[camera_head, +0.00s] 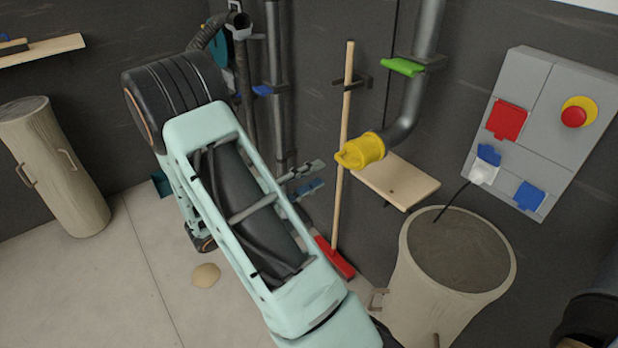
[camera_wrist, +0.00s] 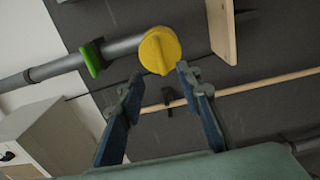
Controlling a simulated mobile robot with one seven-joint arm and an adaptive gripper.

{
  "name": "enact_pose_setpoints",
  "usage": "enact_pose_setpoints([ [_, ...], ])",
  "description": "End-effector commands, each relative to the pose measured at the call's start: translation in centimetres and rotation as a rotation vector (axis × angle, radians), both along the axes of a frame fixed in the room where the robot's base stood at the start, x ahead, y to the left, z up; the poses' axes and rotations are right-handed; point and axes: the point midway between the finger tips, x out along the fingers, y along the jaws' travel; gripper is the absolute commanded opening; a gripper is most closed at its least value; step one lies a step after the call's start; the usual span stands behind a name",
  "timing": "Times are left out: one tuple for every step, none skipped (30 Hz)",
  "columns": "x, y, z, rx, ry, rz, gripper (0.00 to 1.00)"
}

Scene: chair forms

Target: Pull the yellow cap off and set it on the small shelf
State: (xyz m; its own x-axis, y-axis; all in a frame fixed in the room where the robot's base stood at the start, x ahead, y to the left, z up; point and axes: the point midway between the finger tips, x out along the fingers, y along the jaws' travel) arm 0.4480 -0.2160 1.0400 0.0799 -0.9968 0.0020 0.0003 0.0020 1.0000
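The yellow cap (camera_head: 361,151) sits on the lower end of a grey pipe that bends toward my arm. The small wooden shelf (camera_head: 398,182) is fixed to the wall just right of and below the cap, and its visible top is bare. My gripper (camera_head: 315,176) is open and empty, left of the cap and apart from it. In the wrist view, the cap (camera_wrist: 159,50) shows ahead of and between the spread fingertips (camera_wrist: 159,78). The shelf (camera_wrist: 222,30) shows at the cap's right there.
A broom (camera_head: 344,150) stands upright between my gripper and the shelf. A green valve handle (camera_head: 404,67) is on the pipe above the cap. A large bin (camera_head: 400,300) stands below the shelf. A grey socket panel (camera_head: 535,110) with a red button hangs at right.

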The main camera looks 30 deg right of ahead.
Motion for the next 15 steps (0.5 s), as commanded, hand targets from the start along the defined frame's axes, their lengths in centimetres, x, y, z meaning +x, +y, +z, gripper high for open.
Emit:
enact_pose_setpoints([
  [0.0, -1.0, 0.3, -0.001, 0.002, -0.005, 0.32],
  [-0.1, -1.6, 0.3, -0.001, 0.002, -0.006, 0.32],
  [0.0, -2.4, 0.4, -0.001, 0.003, -0.005, 0.32],
  [0.0, -3.0, 0.4, 0.000, 0.002, -0.007, 0.32],
  [0.1, -3.6, 0.4, 0.000, 0.001, -0.006, 0.32],
  [0.2, -4.4, 0.4, -0.001, 0.001, -0.007, 0.32],
  [0.2, -5.0, 0.4, -0.001, 0.000, -0.006, 0.32],
  [0.3, -5.5, 0.4, 0.000, 0.001, -0.006, 0.32],
  [0.4, -6.2, -0.2, 0.000, -0.003, -0.004, 0.32],
  [0.5, -6.7, -0.2, -0.001, -0.003, -0.004, 0.32],
  [0.5, -7.1, -0.2, -0.001, -0.003, -0.004, 0.32],
  [0.5, -7.7, -0.2, 0.000, -0.002, -0.003, 0.32],
  [0.6, -8.1, -0.2, 0.000, -0.002, -0.003, 0.32],
  [0.6, -8.4, -0.2, 0.000, -0.002, -0.002, 0.32],
  [0.7, -8.9, -0.2, 0.001, -0.002, -0.002, 0.32],
])
